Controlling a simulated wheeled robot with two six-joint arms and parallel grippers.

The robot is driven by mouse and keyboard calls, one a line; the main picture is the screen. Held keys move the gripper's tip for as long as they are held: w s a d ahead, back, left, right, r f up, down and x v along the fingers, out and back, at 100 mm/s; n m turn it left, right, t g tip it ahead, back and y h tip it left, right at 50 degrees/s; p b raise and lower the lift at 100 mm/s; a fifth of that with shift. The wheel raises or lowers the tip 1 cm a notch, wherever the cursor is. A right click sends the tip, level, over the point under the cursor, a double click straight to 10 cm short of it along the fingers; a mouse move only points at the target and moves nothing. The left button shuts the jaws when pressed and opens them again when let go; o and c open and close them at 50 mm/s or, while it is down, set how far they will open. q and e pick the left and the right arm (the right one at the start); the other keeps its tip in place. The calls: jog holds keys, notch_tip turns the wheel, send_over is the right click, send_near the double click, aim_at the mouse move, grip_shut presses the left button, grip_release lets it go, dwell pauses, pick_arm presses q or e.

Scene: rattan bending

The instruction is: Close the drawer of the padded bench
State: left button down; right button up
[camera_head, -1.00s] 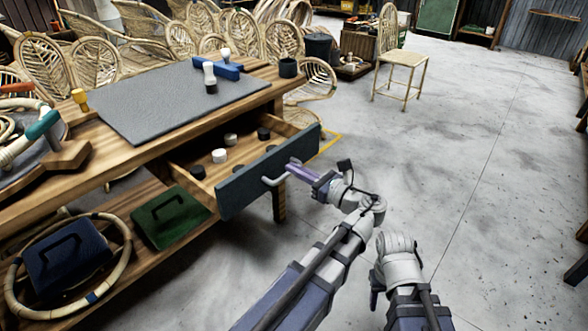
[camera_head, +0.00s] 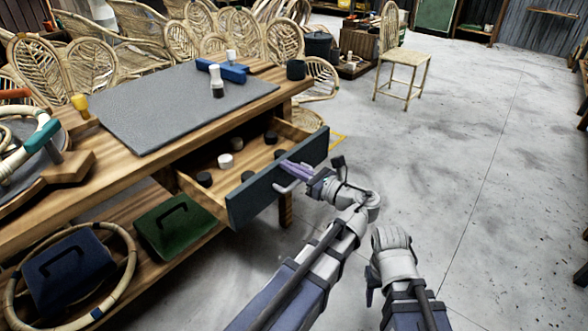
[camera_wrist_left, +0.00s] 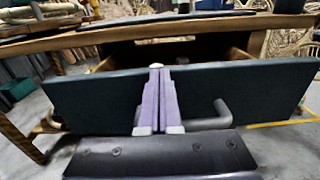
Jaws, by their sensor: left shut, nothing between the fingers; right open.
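The padded bench has a grey pad (camera_head: 150,108) on its wooden top. Its drawer is pulled out, with a dark blue-grey front (camera_head: 250,198) and a bent grey handle (camera_head: 285,186). Several black and white round pieces lie inside. My left gripper (camera_head: 287,167) is shut and empty, its purple fingers against or just before the drawer front, beside the handle. In the left wrist view, the fingertips (camera_wrist_left: 156,68) reach the top edge of the drawer front (camera_wrist_left: 90,98), left of the handle (camera_wrist_left: 214,118); contact is unclear. My right arm shows at the lower right; its gripper does not show.
A green case (camera_head: 172,226) and a blue case (camera_head: 62,275) with a rattan ring sit on the lower shelf. A chair (camera_head: 404,68) is further back. The floor to the right is clear.

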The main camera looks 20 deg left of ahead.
pick_arm(q)
jog(key=x, duration=1.8)
jog(key=shift+a, duration=0.15)
jog(key=shift+f, duration=0.1)
